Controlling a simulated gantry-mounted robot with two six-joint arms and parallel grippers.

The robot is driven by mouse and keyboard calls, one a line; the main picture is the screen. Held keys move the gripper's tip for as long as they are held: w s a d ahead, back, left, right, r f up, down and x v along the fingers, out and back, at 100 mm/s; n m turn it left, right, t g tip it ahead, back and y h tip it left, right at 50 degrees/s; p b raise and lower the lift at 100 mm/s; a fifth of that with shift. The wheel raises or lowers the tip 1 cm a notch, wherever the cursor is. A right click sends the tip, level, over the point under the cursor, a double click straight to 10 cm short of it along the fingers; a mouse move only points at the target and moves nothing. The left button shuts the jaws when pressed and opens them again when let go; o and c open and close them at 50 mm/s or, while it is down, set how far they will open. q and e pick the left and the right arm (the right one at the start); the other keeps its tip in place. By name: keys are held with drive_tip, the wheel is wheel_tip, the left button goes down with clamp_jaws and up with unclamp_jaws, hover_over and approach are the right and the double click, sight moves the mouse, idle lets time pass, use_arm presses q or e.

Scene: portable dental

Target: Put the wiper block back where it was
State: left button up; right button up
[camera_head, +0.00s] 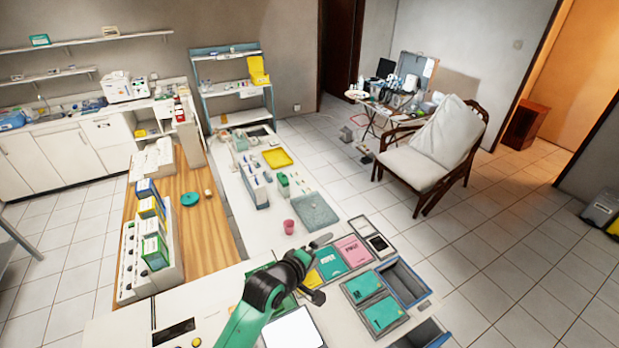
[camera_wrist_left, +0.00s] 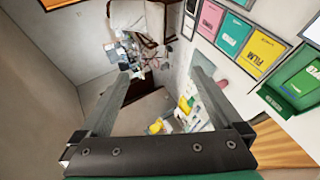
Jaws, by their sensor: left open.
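I cannot tell for sure which thing is the wiper block; no piece is clearly marked as one. My left gripper (camera_head: 319,268) is above the near counter, beside the flat pink (camera_head: 352,249), teal (camera_head: 330,262) and yellow (camera_head: 312,283) labelled packs. In the left wrist view my left gripper (camera_wrist_left: 160,73) has its two fingers wide apart with nothing between them. The same packs, pink (camera_wrist_left: 210,20), teal (camera_wrist_left: 233,34) and yellow (camera_wrist_left: 263,51), lie to the right of the fingers. My right gripper is in neither view.
A speckled grey tray (camera_head: 316,213) and a pink cup (camera_head: 289,227) stand on the white counter behind the gripper. Blue-grey open bins (camera_head: 404,283) lie to the right. A wooden counter (camera_head: 212,233) with boxes is at left.

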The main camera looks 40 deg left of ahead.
use_arm(q)
drive_tip(key=d+r+m+t, duration=0.2)
drive_tip(key=r+m+t, duration=0.1)
drive_tip(key=r, duration=0.8)
drive_tip(key=d+r+m+t+h, duration=0.1)
drive_tip(key=d+r+m+t, duration=0.15)
drive_tip(key=r, duration=0.75)
drive_tip(key=d+r+m+t, duration=0.2)
drive_tip(key=r+m+t, duration=0.15)
drive_tip(key=r, duration=0.75)
drive_tip(key=s+d+r+m+t+h, duration=0.1)
drive_tip(key=s+d+r+m+t, duration=0.1)
drive_tip(key=s+r, duration=0.6)
drive_tip(key=s+d+r+m+t+h, duration=0.1)
drive_tip(key=s+d+r+m+t, duration=0.2)
drive_tip(key=s+r+m, duration=0.4)
wheel_tip(320, 180, up, 6)
drive_tip(key=shift+s+d+f+m+t+h, duration=0.35)
drive_tip(key=shift+s+t, duration=0.35)
drive_tip(key=shift+s, duration=0.5)
wheel_tip(320, 180, down, 41)
drive_tip(key=b, duration=4.1)
drive_tip(key=shift+a+f, duration=0.1)
